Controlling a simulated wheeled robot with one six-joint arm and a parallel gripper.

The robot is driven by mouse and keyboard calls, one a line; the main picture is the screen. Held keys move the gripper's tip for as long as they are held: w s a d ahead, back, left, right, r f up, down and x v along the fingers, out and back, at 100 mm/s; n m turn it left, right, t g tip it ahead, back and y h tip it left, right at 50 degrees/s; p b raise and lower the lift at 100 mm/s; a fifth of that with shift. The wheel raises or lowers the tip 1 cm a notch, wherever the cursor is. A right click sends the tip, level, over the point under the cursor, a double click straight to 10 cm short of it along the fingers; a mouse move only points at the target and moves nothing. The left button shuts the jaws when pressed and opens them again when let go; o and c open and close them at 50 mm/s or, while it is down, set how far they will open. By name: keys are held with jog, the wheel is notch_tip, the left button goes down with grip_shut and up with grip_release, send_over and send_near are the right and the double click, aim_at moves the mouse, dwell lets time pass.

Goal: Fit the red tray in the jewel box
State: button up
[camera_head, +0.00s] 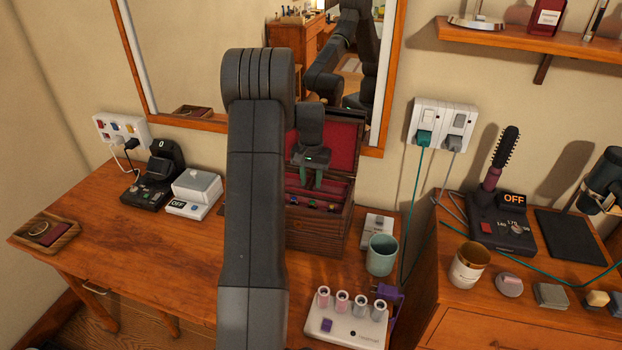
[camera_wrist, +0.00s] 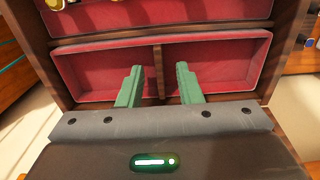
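The jewel box (camera_head: 318,238) is dark wood with a red-lined lid standing open, on the wooden table below the mirror. My gripper (camera_head: 312,180) points down into its top. In the wrist view, the red-lined tray section (camera_wrist: 215,62) has two empty compartments split by a thin wooden divider (camera_wrist: 158,72). My gripper's green fingers (camera_wrist: 160,68) are apart, one on each side of the divider, with gaps showing. Whether the red section is seated or loose I cannot tell. Gold and coloured jewellery (camera_head: 310,205) lies in the front part. My arm hides the box's left side.
A charging stand (camera_head: 153,180), a white OFF device (camera_head: 195,187) and a small dark-red-lined wooden dish (camera_head: 47,232) stand left. A teal cup (camera_head: 382,255) and a white rack of rollers (camera_head: 345,325) are at right. The left tabletop is mostly clear.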

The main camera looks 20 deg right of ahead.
notch_tip(320, 180, up, 14)
jog(key=b, duration=0.1)
dwell(0.4)
jog(key=shift+f, duration=0.25)
notch_tip(320, 180, down, 14)
jog(key=shift+r+p, duration=0.25)
jog(key=shift+p, duration=0.3)
jog(key=shift+r, duration=0.1)
jog(key=shift+r, duration=0.1)
